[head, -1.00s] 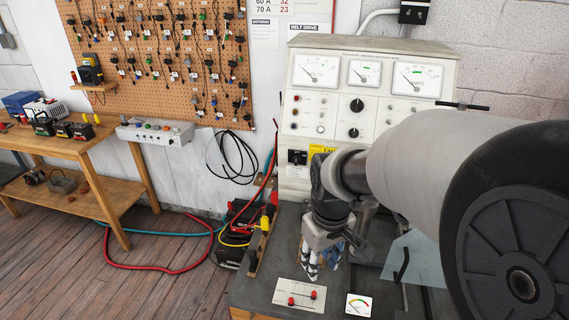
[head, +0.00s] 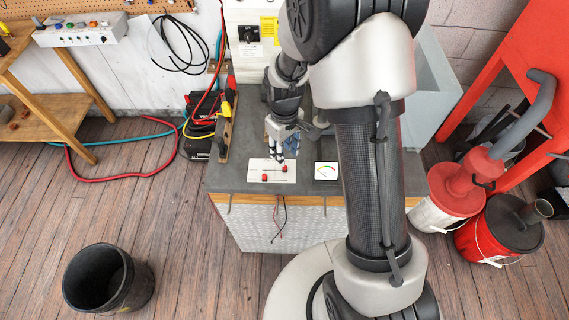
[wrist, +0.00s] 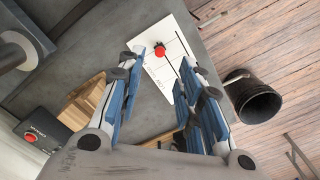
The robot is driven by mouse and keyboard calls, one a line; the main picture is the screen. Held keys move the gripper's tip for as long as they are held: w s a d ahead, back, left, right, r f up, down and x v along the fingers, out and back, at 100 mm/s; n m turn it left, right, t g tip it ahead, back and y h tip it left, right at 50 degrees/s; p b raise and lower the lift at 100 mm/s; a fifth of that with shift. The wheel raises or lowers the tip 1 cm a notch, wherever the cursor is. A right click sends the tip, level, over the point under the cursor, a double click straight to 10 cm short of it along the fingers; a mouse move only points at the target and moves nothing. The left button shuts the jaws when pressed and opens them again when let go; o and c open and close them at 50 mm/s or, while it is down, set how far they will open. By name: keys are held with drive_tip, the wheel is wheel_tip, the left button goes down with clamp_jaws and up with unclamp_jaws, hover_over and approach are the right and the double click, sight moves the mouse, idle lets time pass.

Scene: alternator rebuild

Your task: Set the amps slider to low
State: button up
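A white slider panel (head: 258,164) lies on the grey bench top, below my gripper. It has two slots with red knobs: the upper knob (head: 284,169) is toward the right and the lower knob (head: 264,178) is toward the left. The labels are too small to read, so I cannot tell which is amps. My gripper (head: 277,158) points down just above the panel's far edge. In the wrist view its blue-padded fingers (wrist: 162,62) are apart with nothing between them.
A small gauge (head: 326,171) lies right of the panel. A wooden-framed rack (head: 225,130) with cables stands at the bench's left side. A black bucket (head: 108,278) is on the floor.

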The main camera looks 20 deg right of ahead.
sight(285, 169)
wheel_tip(285, 169, down, 7)
drive_tip(key=shift+r+b, duration=0.1)
drive_tip(key=shift+b, duration=0.65)
drive_tip(key=shift+c, duration=0.6)
clamp_jaws()
